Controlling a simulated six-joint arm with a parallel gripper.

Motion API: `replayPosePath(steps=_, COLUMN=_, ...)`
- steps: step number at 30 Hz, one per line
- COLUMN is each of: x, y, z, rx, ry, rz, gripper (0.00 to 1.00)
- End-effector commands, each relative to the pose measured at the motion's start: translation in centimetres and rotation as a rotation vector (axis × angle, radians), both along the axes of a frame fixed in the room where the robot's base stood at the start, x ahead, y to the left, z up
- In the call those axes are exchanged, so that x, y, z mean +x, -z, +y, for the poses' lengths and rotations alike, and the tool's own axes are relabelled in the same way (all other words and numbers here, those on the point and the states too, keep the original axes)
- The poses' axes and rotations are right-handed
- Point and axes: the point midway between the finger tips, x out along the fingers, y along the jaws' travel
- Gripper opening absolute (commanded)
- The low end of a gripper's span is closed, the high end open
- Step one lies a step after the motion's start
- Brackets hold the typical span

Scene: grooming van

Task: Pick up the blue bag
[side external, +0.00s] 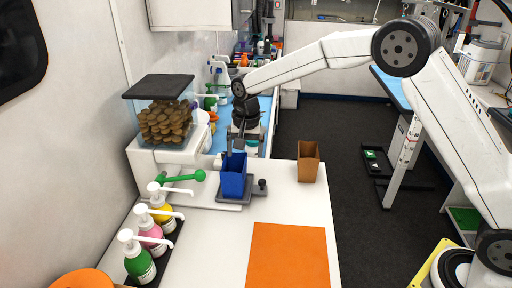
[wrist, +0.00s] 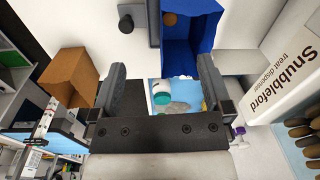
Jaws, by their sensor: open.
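The blue bag (side external: 233,178) stands upright with its top open on a small dark grey stand (side external: 262,190) in front of the treat dispenser. In the wrist view the blue bag (wrist: 190,50) is beyond the fingertips, towards the right finger, with a round brown treat inside. My gripper (side external: 236,146) is just above and behind the bag's top edge in the side view. In the wrist view my gripper (wrist: 161,66) has its fingers wide apart with nothing held between them. Whether a finger touches the bag cannot be told.
A brown bag (side external: 308,162) stands to the right. The treat dispenser (side external: 162,115), with a green-knobbed lever (side external: 199,176), is at left. Pump bottles (side external: 150,232) line the left edge. An orange mat (side external: 289,256) lies in front. The white counter between is clear.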

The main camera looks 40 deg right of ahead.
Motion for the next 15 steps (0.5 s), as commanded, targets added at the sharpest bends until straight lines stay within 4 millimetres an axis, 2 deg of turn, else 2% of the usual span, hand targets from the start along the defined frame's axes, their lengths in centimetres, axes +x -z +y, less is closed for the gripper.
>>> replayPosePath(steps=6, x=2.3, y=0.5, z=1.6, rx=0.004, ry=0.086, rz=0.025, gripper=1.00)
replayPosePath(steps=15, x=3.0, y=0.6, z=2.1, rx=0.005, ry=0.122, rz=0.036, gripper=1.00)
